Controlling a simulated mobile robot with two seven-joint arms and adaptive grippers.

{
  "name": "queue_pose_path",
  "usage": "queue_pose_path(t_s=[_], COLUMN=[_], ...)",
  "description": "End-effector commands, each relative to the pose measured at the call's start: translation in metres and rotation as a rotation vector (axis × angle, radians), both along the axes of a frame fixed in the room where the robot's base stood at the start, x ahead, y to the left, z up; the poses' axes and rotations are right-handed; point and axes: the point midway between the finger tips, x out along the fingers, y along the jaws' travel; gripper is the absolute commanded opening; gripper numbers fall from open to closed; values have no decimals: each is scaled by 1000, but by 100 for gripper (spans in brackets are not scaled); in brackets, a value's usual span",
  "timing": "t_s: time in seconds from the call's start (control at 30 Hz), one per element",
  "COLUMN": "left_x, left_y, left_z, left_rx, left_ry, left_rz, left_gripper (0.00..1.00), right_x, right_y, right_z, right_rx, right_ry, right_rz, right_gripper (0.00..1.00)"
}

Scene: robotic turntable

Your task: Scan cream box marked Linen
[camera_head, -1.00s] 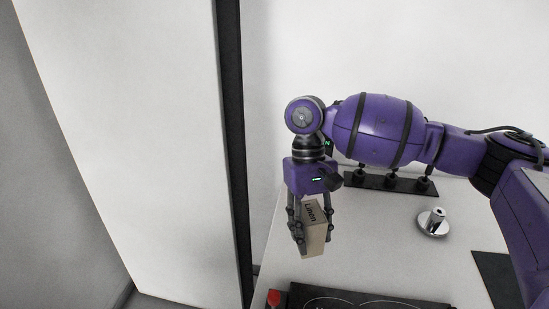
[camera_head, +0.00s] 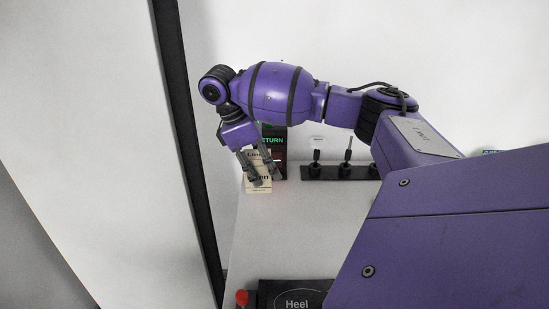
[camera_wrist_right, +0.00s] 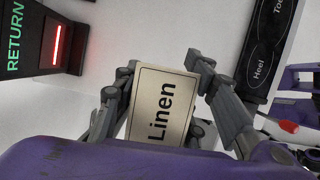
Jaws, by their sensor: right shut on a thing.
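The cream box marked Linen (camera_head: 258,186) is in my right gripper (camera_head: 262,177), held near the back left of the white table in the head view. In the right wrist view, the box (camera_wrist_right: 176,92) sits between the fingers of my right gripper (camera_wrist_right: 165,68), its black Linen lettering facing the camera. The fingers are shut on its sides. A dark unit marked RETURN (camera_head: 275,143) stands behind the box in the head view, partly hidden by it. In the right wrist view, this unit (camera_wrist_right: 38,60) shows a glowing red strip, apart from the box. My left gripper is out of view.
A black rack with upright pegs (camera_head: 340,173) stands right of the box. A black panel marked Heel (camera_head: 297,292) and a red knob (camera_head: 241,297) are at the front. The table's middle (camera_head: 285,225) is clear. My right arm hides the right side.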

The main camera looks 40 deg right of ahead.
Motion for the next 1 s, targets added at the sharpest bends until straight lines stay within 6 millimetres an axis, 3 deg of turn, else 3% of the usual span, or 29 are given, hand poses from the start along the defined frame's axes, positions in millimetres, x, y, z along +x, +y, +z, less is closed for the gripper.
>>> queue_pose_path(t_s=[0.13, 0.37, 1.0], left_x=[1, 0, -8], left_y=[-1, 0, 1], left_z=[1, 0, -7], left_rx=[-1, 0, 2], left_ry=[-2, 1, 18], left_rz=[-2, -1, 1], left_gripper=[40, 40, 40], right_x=[2, 4, 20], right_y=[-27, -38, -51], right_z=[8, 7, -53], right_rx=[2, 6, 5], right_ry=[1, 3, 7], right_rz=[103, 153, 151], right_gripper=[0, 0, 0])
